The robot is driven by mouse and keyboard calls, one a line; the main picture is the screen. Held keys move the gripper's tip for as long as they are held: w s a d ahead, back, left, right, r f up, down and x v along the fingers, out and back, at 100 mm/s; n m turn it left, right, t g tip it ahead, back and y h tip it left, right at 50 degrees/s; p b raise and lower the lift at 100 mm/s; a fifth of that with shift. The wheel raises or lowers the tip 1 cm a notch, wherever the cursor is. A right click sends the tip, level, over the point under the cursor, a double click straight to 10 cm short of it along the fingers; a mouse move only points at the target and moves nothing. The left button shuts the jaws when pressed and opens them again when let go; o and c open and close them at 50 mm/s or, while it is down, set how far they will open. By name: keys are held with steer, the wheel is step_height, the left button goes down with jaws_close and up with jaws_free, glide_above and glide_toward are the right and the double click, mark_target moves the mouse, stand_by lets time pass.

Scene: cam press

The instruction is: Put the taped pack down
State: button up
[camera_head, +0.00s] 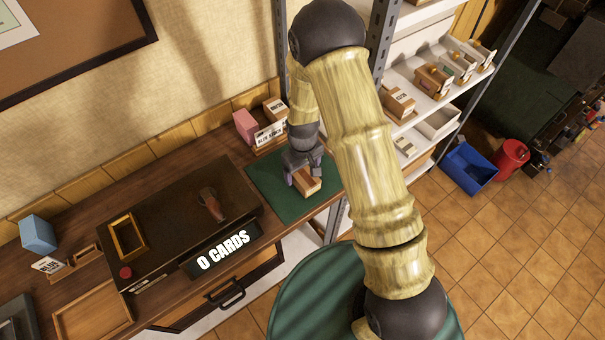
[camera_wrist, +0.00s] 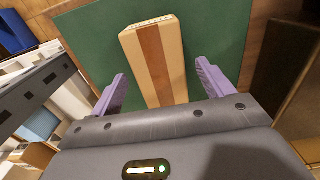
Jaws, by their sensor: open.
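The taped pack (camera_head: 307,182) is a tan box with a brown stripe of tape down its middle. It rests on the green mat (camera_head: 264,181) at the right part of the workbench. In the wrist view the pack (camera_wrist: 154,62) lies ahead of and between the two purple fingers. My gripper (camera_head: 302,172) is right over the pack in the head view. In the wrist view my gripper (camera_wrist: 162,88) is open, with a gap showing between each finger and the pack. The pack's near end is hidden behind the gripper body.
A dark press (camera_head: 180,220) with an "0 CARDS" sign stands left of the mat. A pink block (camera_head: 246,126) and labelled boxes sit behind the mat. A shelf rack (camera_head: 423,120) with small boxes stands to the right. A blue bin (camera_head: 470,168) and red bucket (camera_head: 510,157) are on the floor.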

mark_target(303, 173)
steer(key=shift+f, duration=1.05)
steer(key=c, duration=1.3)
steer(key=shift+r, duration=0.1)
step_height(303, 173, up, 10)
steer(key=shift+f+b, duration=0.1)
steer(key=shift+b, duration=1.05)
